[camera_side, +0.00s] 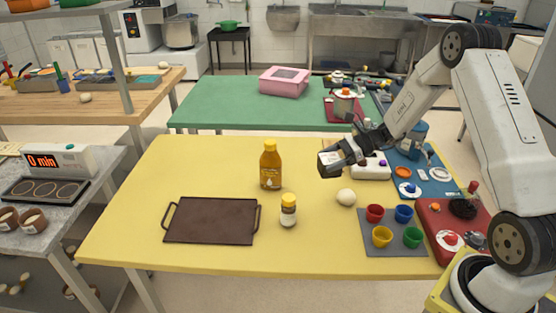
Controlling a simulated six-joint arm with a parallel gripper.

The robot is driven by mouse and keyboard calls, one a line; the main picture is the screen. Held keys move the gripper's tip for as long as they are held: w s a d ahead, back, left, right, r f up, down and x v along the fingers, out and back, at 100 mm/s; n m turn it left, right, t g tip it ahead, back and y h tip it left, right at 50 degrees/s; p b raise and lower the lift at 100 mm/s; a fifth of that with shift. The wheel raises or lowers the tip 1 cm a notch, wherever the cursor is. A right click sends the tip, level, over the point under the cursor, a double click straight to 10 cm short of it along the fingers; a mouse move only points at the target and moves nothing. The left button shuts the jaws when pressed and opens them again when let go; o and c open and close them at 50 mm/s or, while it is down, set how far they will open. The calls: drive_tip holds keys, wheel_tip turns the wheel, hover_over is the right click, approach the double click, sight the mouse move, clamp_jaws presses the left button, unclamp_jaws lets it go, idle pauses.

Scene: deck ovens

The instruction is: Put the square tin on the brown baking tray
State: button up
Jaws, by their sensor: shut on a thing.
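The brown baking tray (211,220) lies flat at the left front of the yellow table, with a handle at each end, and is bare. My gripper (333,161) is in the air above the right half of the table, to the right of the tray and higher than it.
A mustard-coloured bottle (270,166) and a small yellow-lidded jar (288,210) stand between tray and gripper. A white ball (346,197) lies below the gripper. Coloured cups on a grey mat (378,245) and a red box (440,216) are at the right.

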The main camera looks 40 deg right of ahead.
drive_tip(key=w+a+m+t, duration=0.1)
drive_tip(key=w+a, duration=0.1)
drive_tip(key=a, duration=1)
drive_tip(key=w+a+m+t+h, duration=0.1)
drive_tip(key=w+a, duration=0.1)
drive_tip(key=a, duration=1.1)
drive_tip(key=shift+w+a+r+h, duration=0.2)
drive_tip(key=shift+w+a+h, duration=0.05)
drive_tip(key=shift+w+h, duration=0.1)
drive_tip(key=shift+w, duration=0.1)
drive_tip(key=w+a+f, duration=0.1)
drive_tip(key=w+f, duration=0.1)
drive_tip(key=w, duration=0.2)
drive_tip(key=w+f, duration=0.3)
drive_tip(key=w, duration=0.1)
drive_tip(key=w+a+f, duration=0.1)
drive_tip(key=w+f, duration=0.2)
drive_tip(key=w, duration=0.1)
drive_tip(key=shift+a+f, duration=0.2)
drive_tip(key=shift+a, duration=0.1)
drive_tip(key=shift+w+a+f, duration=0.1)
drive_tip(key=shift+w+f, duration=0.45)
